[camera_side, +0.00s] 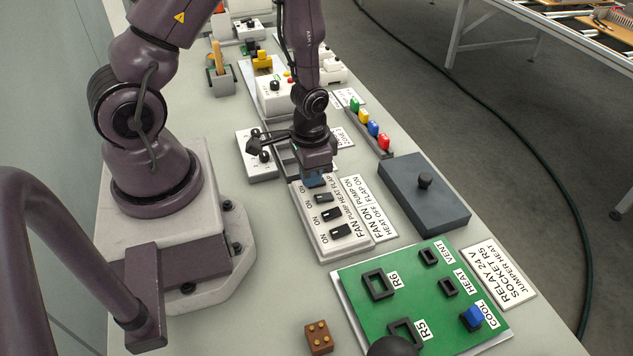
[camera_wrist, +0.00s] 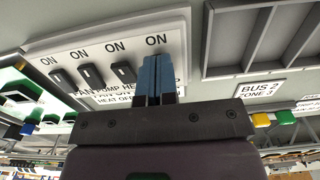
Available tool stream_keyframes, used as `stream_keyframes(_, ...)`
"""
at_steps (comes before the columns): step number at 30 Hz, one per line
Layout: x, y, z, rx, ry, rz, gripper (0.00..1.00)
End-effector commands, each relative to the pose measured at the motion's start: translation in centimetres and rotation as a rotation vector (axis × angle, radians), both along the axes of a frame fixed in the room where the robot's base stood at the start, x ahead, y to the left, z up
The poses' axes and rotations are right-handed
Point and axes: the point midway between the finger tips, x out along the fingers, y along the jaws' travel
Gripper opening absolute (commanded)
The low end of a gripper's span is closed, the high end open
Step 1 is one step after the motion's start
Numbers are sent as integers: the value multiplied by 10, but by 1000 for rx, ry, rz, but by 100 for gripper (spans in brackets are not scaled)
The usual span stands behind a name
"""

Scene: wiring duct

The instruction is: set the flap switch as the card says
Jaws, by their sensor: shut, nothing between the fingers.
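The white switch panel (camera_side: 352,246) carries a row of black rocker switches, with ON printed beside each and the names FAN, PUMP, HEAT and FLAP. The card (camera_side: 381,230) beside it reads FAN ON, PUMP ON, HEAT OFF, FLAP ON. My gripper (camera_side: 315,181) is over the FLAP end of the panel, shut and empty. In the wrist view its blue fingers (camera_wrist: 154,78) are together below the last ON label and hide the flap switch, so its position cannot be told. The heat switch (camera_wrist: 123,72) shows just left of the fingers.
A dark grey box with a knob (camera_side: 424,182) stands right of the card. A green relay board (camera_side: 360,310) lies nearer the camera. Behind are a grey tray (camera_wrist: 262,40) with compartments, a BUS 2 ZONE 3 label, and a rack of coloured pieces (camera_side: 373,129).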

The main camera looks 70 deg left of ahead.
Motion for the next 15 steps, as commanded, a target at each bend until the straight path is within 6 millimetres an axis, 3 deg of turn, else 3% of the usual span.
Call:
stream_keyframes(5,1,0,1,1,-3,-1,0)
stream_keyframes(15,1,0,27,1,-5,0,0)
